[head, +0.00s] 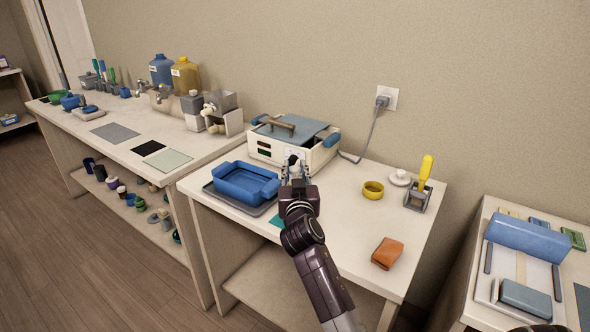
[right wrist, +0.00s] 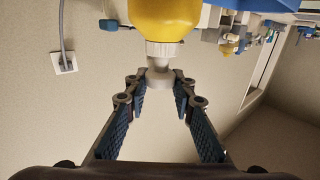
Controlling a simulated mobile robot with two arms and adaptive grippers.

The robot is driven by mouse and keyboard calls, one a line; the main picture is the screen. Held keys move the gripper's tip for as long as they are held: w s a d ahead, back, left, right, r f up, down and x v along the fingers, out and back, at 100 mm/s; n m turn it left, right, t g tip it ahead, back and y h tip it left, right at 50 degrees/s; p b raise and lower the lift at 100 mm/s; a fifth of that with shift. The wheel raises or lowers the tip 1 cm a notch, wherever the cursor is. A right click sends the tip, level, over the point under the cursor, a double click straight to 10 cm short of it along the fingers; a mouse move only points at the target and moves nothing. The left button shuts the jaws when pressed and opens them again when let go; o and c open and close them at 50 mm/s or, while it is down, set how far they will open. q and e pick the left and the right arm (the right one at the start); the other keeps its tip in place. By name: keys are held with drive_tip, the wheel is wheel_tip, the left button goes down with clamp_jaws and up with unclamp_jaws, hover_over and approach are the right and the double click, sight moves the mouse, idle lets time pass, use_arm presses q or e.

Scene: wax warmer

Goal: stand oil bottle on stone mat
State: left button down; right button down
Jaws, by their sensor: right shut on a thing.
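The oil bottle (right wrist: 165,18) shows in the right wrist view as a rounded yellow body with a white collar and a pale cap. My right gripper (right wrist: 160,80) is shut on its cap end. In the head view my right gripper (head: 297,168) is in front of the white warmer, above the middle table; the bottle's body is hidden there behind my gripper and wrist. Flat mats lie on the left counter: a grey one (head: 115,132), a black one (head: 148,147) and a pale green one (head: 167,160). I cannot tell for certain which is stone. My left gripper is out of view.
The warmer (head: 262,148), a blue tray (head: 245,184), a yellow ring (head: 373,190), a white cup (head: 400,178), a yellow-handled tool in a holder (head: 424,174) and an orange-brown block (head: 387,253) crowd the middle table (head: 340,215). A cord runs from the warmer to the wall outlet (head: 387,98).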

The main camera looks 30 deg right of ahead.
drive_tip(key=shift+f+b, duration=0.35)
drive_tip(key=shift+b, duration=0.05)
idle(0.4)
drive_tip(key=c, duration=1.6)
unclamp_jaws()
drive_tip(key=shift+f, duration=0.1)
drive_tip(key=shift+p+v, duration=0.55)
drive_tip(key=shift+v, duration=3.45)
